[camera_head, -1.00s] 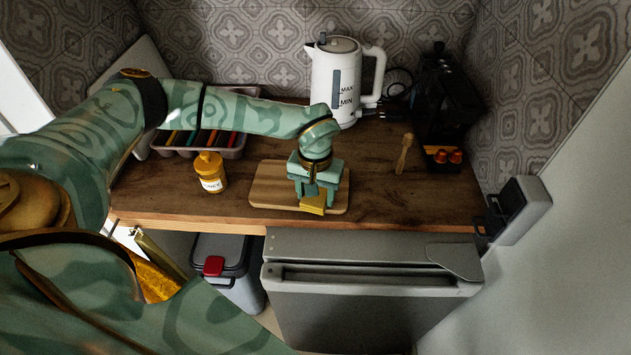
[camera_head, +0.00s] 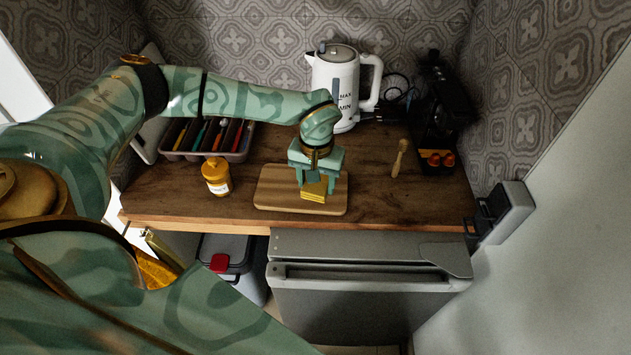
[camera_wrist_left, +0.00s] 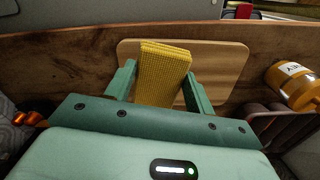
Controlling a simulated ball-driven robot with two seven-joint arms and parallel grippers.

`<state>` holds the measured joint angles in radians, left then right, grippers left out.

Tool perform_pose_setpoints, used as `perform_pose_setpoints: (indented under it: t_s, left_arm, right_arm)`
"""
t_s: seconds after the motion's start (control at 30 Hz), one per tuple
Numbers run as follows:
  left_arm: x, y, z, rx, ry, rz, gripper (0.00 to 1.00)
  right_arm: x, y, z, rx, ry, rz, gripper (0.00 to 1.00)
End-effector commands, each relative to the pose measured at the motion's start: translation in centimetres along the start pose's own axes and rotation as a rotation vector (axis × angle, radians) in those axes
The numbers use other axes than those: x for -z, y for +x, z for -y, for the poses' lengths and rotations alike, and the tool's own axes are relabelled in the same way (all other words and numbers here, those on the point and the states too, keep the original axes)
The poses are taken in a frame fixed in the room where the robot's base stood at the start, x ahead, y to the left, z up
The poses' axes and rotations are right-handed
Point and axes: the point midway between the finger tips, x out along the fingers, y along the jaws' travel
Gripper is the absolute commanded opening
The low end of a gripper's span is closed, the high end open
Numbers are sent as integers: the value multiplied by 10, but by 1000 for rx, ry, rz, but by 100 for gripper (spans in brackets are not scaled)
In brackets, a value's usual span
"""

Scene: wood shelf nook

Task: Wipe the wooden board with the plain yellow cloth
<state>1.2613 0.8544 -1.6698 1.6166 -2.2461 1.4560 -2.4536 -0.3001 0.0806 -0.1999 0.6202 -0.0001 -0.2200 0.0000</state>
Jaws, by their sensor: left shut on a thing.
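The wooden board (camera_head: 275,196) lies flat on the counter near its front edge; it also shows in the left wrist view (camera_wrist_left: 222,75). My left gripper (camera_head: 314,183) is over the right part of the board, fingers pointing down. It is shut on the folded yellow cloth (camera_head: 314,191), which sticks out beyond the fingertips and also shows in the wrist view (camera_wrist_left: 163,72). The cloth is at the board; I cannot tell for certain whether it touches the surface. My right gripper is not in view.
A yellow-lidded jar (camera_head: 216,177) stands left of the board. Behind are a cutlery tray (camera_head: 240,155) and a white kettle (camera_head: 345,88). A wooden brush (camera_head: 400,158) and a black coffee machine (camera_head: 440,115) are to the right. Bare counter lies between board and brush.

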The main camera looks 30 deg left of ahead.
Motion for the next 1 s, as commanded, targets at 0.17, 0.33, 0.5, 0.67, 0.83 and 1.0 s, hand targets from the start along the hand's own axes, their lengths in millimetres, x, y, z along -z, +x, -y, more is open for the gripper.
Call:
perform_pose_setpoints:
  t_s: [0.17, 0.33, 0.5, 0.67, 0.83, 1.0]
  left_arm:
    - [0, 1, 0, 0, 0, 0, 35]
    - [0, -11, 0, 0, 0, -2, 35]
    - [0, -29, 0, 0, 0, -2, 35]
    - [0, -29, 0, 0, 0, 0, 35]
    - [0, -28, 0, 0, 0, 0, 35]
    - [0, -28, 0, 0, 0, 0, 35]
  right_arm:
    - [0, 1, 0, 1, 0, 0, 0]
    - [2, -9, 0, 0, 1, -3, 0]
    - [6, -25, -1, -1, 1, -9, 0]
    - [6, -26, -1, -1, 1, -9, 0]
    - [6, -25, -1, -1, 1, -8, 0]
    - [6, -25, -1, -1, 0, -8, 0]
